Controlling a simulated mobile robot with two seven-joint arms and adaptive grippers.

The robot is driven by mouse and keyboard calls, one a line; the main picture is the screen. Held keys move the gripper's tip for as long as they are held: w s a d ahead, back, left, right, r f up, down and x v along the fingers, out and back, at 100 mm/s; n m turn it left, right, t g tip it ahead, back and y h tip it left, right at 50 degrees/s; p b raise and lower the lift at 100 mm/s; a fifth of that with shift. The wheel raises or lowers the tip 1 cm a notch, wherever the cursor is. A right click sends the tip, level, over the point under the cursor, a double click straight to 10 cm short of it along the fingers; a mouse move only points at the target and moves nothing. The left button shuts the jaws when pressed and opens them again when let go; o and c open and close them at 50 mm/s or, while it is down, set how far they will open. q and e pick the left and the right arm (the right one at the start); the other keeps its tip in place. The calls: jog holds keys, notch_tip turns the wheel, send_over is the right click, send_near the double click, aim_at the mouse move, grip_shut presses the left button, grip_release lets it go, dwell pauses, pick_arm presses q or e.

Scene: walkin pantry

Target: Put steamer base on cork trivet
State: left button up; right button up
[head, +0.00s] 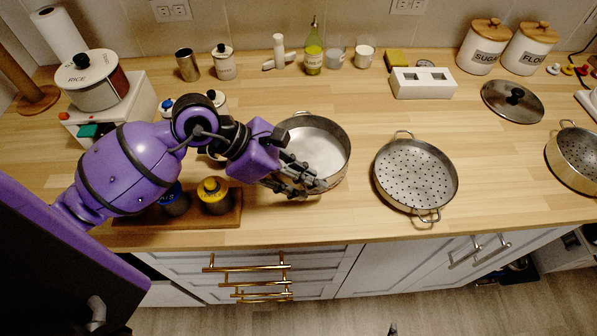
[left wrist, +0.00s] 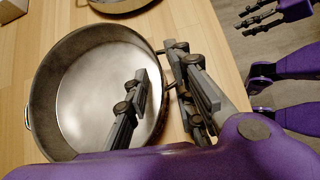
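The steamer base is a round, empty steel pan (head: 318,135) on the counter, left of centre. It also fills the left of the left wrist view (left wrist: 95,90). My left gripper (head: 290,182) is at its near rim with its fingers apart. In the left wrist view (left wrist: 165,95), one finger is over the pan's inside and the other is outside the rim, by a small handle. I cannot tell whether they touch it. My right gripper (left wrist: 243,17) is away from the counter, over the floor, with fingers seemingly spread and empty. I cannot pick out a cork trivet.
A perforated steamer tray (head: 415,172) sits right of the pan. Blue and yellow jars stand on a wooden board (head: 232,222) beneath my left arm.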

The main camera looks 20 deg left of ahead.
pick_arm(q)
jog(key=v, duration=1.2)
